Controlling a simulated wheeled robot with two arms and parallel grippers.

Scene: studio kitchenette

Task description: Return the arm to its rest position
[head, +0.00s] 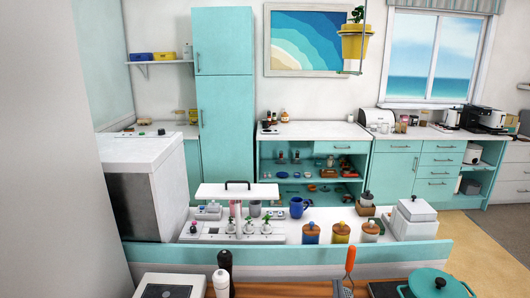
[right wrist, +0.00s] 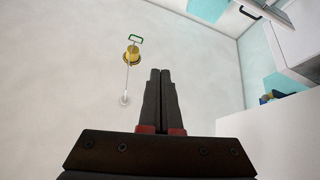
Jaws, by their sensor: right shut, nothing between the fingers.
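My right gripper (right wrist: 160,74) shows in the right wrist view. Its two dark fingers lie together, with nothing between them. They point toward a pale, plain surface, with no object touching the fingertips. I cannot make out either gripper in the head view. My left gripper is in neither view.
In the head view a counter ledge (head: 400,252) crosses in front, with canisters, a blue mug (head: 298,206) and a white box (head: 414,218). A teal pot (head: 436,284) stands nearer. A yellow planter (head: 354,42) hangs above; it also shows in the right wrist view (right wrist: 131,55).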

